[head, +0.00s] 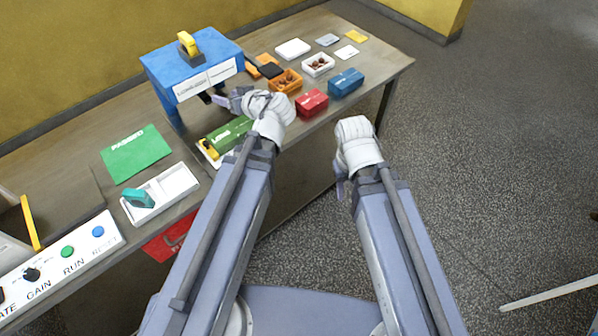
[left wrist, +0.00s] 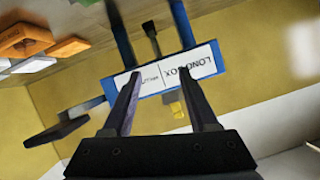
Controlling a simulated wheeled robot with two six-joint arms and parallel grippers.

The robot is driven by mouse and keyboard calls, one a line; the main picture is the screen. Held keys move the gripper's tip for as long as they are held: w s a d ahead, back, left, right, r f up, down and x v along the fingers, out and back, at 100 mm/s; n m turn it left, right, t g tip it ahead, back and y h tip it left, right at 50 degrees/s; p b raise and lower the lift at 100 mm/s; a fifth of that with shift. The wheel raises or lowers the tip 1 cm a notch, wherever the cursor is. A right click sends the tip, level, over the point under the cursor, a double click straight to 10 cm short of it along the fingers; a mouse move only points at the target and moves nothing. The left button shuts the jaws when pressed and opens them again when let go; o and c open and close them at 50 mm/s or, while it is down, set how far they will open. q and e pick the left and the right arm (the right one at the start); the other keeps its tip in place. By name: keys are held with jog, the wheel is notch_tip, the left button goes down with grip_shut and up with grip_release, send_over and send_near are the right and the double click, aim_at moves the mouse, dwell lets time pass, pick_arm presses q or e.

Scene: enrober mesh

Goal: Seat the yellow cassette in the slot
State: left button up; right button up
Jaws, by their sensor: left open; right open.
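A blue stand (head: 190,66) with a white label stands at the back left of the bench. A small yellow and black piece (head: 187,42) sits upright on its top; I cannot tell whether it is the yellow cassette or how it is seated. Another yellow piece (head: 208,149) lies at the left end of a green box. My left gripper (head: 228,99) is open and empty, just right of the stand's front. In the left wrist view its fingers (left wrist: 160,74) frame the stand's label (left wrist: 165,75), with the yellow piece (left wrist: 176,108) beyond. My right gripper (head: 341,184) is open and empty beyond the bench's front edge.
A teal piece (head: 138,197) lies in a white tray (head: 178,184). A green card (head: 136,153) lies behind it. Orange (head: 286,79), red (head: 312,102) and blue (head: 346,82) boxes stand right of my left gripper. A button panel (head: 60,262) is at the near left.

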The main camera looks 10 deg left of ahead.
pick_arm(q)
jog(key=s+d+f+m+g+h, duration=0.2)
jog(key=s+d+f+m+h, duration=0.1)
jog(key=d, duration=0.4)
jog(key=s+d+f+m+g+h, duration=0.3)
jog(key=s+d+f+m, duration=0.1)
jog(key=s+d, duration=0.3)
jog(key=s+d+f+m+g+h, duration=0.2)
jog(key=s+d+f, duration=0.4)
jog(key=d, duration=0.3)
jog(key=m+h, duration=0.1)
jog(key=m, duration=0.1)
jog(key=shift+m+g+h, duration=0.3)
jog(key=shift+g+h, duration=0.1)
jog(key=shift+d, duration=0.1)
